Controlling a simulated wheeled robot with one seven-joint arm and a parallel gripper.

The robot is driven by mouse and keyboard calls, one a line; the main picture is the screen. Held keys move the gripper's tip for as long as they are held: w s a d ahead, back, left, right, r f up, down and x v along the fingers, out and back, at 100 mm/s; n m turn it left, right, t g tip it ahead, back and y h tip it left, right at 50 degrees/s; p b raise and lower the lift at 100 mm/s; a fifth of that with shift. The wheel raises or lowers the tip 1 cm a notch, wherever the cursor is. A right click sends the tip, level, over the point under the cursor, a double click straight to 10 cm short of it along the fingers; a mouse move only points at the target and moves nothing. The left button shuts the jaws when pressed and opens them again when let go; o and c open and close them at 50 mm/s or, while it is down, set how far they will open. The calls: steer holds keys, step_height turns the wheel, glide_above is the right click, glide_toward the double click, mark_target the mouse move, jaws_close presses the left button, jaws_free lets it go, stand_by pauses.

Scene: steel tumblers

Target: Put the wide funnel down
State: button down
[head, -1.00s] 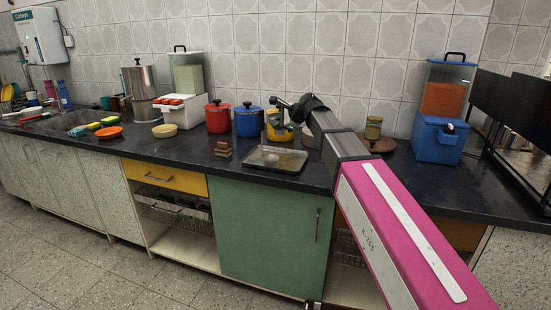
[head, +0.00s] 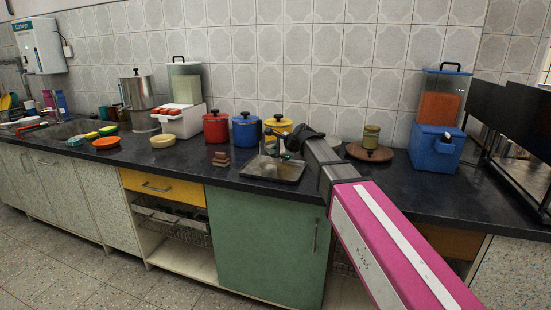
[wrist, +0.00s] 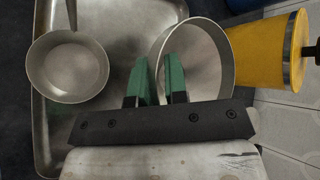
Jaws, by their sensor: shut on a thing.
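The wide funnel (wrist: 205,55) is a round, shallow steel piece at the right in the wrist view. My gripper (wrist: 157,62) has two green fingers shut on its left rim. The funnel hangs over the right side of a steel tray (wrist: 50,135), and I cannot tell whether it touches the tray. In the head view my gripper (head: 273,146) is low over the tray (head: 290,178), and the funnel is too small and hidden there to make out. A smaller round steel vessel with a handle (wrist: 68,72) lies in the tray, left of the fingers.
A yellow pot (wrist: 265,50) stands close to the funnel's right; it also shows behind my gripper in the head view (head: 279,125). Blue (head: 246,131) and red (head: 216,128) pots stand to its left. Brown blocks (head: 221,159) lie left of the tray. The counter's front edge is near.

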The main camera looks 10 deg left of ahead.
steer(key=shift+f, duration=1.05)
steer(key=shift+f, duration=0.1)
steer(key=c, duration=1.1)
jaws_free()
steer(key=shift+c, duration=0.2)
steer(key=shift+r, duration=0.2)
steer(key=v, duration=1.2)
steer(key=shift+w, duration=0.1)
steer(key=shift+d, duration=0.1)
